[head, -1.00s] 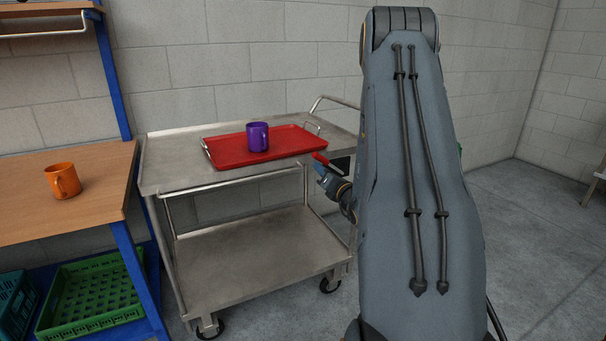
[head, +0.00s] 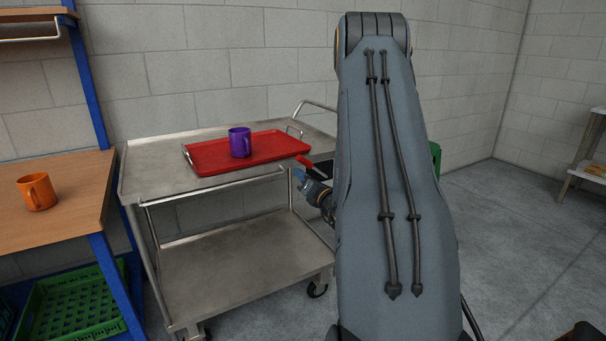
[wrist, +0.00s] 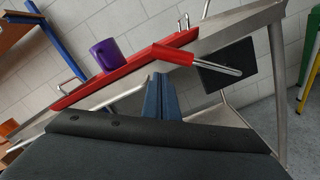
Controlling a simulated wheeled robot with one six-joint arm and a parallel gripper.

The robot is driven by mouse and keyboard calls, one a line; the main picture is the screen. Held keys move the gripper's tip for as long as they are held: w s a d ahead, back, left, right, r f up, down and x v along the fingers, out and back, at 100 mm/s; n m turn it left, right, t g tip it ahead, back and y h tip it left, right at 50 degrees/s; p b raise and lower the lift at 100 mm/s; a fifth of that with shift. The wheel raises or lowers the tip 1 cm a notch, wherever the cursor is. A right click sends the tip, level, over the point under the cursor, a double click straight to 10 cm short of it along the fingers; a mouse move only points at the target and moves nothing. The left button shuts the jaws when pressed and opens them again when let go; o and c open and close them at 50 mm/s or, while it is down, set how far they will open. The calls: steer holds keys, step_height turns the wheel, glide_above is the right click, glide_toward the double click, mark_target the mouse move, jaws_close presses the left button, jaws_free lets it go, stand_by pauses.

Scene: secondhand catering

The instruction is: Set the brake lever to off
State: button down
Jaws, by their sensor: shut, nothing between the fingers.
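The brake lever (head: 304,161) has a red grip on a metal rod, mounted at a black plate (head: 322,169) on the right end of the steel cart (head: 160,187). In the wrist view the lever's red grip (wrist: 173,54) points left, with its rod running right and slightly down to the black plate (wrist: 229,66). My gripper (head: 299,174) has blue fingers, which are shut and empty. In the wrist view the gripper (wrist: 160,78) is just below the grip; I cannot tell whether they touch. My arm hides part of the cart's right end.
A red tray (head: 215,159) with a purple mug (head: 240,142) on it lies on the cart's top. An orange mug (head: 37,191) stands on a wooden bench (head: 70,200) at left, above a green crate (head: 75,305). The floor at right is mostly clear.

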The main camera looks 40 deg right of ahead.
steer(key=s+a+f+b, duration=0.15)
steer(key=s+a, duration=0.25)
steer(key=s, duration=0.6)
steer(key=w+a+r+n+g+y+p, duration=0.15)
steer(key=a+n+y, duration=0.4)
steer(key=a, duration=0.55)
steer(key=a+r+n+g+y+p, duration=0.2)
steer(key=a+n+y, duration=0.35)
steer(key=a, duration=0.45)
steer(key=s+a+n+g+y+p, duration=0.1)
steer(key=s+a+n+g+y, duration=0.1)
steer(key=s+a+n+g, duration=0.4)
steer(key=s+a+n+g+y+p, duration=0.1)
steer(key=s+a+n+g+y, duration=0.15)
steer(key=a, duration=0.65)
steer(key=s+a+n+g+h+p, duration=0.3)
steer(key=s+n+g+h, duration=0.3)
steer(key=s+n, duration=0.8)
steer(key=d+r+n+h+p, duration=0.2)
steer(key=d+r+n+h, duration=0.2)
steer(key=n, duration=0.7)
steer(key=shift+s+d+n+h+p, duration=0.4)
steer(key=shift+d+h, duration=0.3)
steer(key=shift+h, duration=0.25)
